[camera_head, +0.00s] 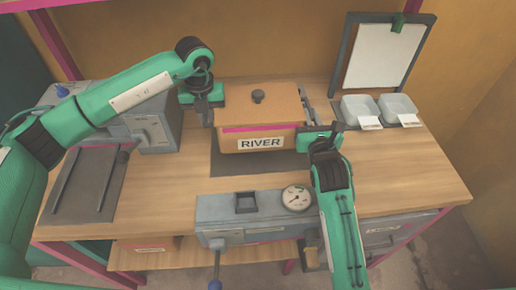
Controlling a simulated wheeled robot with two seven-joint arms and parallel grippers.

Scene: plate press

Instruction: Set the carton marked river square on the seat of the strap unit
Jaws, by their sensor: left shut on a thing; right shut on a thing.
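The carton marked RIVER (261,118) is an orange-brown box with a pink stripe, a white label on its front and a dark knob on top. It is at the middle of the workbench in the head view. My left gripper (210,110) is shut on its left side. My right gripper (312,135) is shut on its right side. A dark flat area (232,164) shows under and in front of the carton. I cannot tell if the carton touches it. Both fingertips are partly hidden against the carton.
A grey unit with a round gauge (255,214) stands at the front edge, with a lever below. A grey machine (152,130) and a dark railed plate (88,184) are at the left. Two white trays (361,108) and a clipboard (384,56) are at the back right. Bench at right (410,165) is clear.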

